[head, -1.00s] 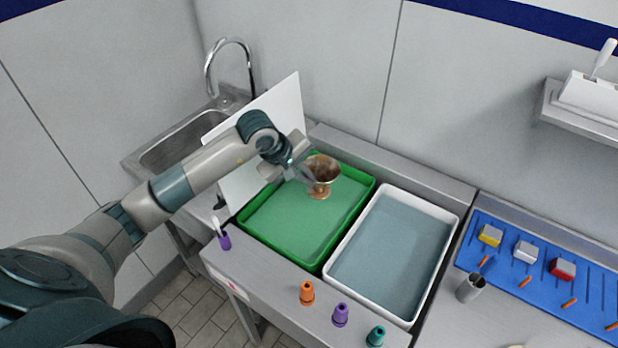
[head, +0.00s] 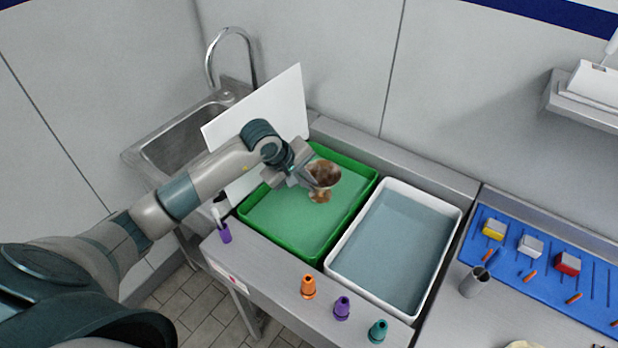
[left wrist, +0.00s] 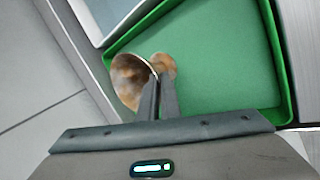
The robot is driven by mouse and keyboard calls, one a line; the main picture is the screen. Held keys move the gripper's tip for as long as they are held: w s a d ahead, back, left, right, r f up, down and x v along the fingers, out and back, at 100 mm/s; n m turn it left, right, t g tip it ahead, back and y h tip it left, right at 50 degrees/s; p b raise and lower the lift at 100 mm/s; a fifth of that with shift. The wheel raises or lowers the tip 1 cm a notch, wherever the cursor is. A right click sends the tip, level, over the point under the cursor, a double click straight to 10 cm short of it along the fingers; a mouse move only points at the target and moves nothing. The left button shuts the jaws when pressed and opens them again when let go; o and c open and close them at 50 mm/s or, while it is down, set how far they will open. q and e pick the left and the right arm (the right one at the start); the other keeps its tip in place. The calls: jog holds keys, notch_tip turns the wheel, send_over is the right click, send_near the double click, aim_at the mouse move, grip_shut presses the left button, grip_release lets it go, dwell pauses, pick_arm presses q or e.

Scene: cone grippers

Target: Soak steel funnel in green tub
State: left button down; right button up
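The steel funnel (head: 324,174) is a metal cone with brownish stains and a smaller foot at its lower end. It also shows in the left wrist view (left wrist: 130,82). My left gripper (head: 310,182) is shut on the funnel near its narrow part and holds it over the back right part of the green tub (head: 268,236). The tub holds greenish liquid, and it also shows in the left wrist view (left wrist: 284,62). I cannot tell whether the funnel's foot touches the liquid. My right gripper is not in view.
A white tub (head: 338,262) of bluish liquid stands right of the green tub. A white upright panel (head: 285,100) separates the sink (head: 185,140) from the tubs. Orange (head: 308,287), purple (head: 342,307) and teal (head: 377,331) cones stand along the front edge. A blue board (head: 545,262) lies at right.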

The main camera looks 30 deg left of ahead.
pick_arm(q)
notch_tip(320, 180, down, 11)
jog(key=b, duration=0.4)
jog(key=shift+r, duration=0.15)
dwell(0.5)
jog(key=shift+r, duration=0.1)
dwell(4.1)
jog(key=shift+r+p, duration=1.75)
jog(key=shift+r, duration=2.2)
jog(key=shift+r+p, duration=1.3)
jog(key=shift+r, duration=1.95)
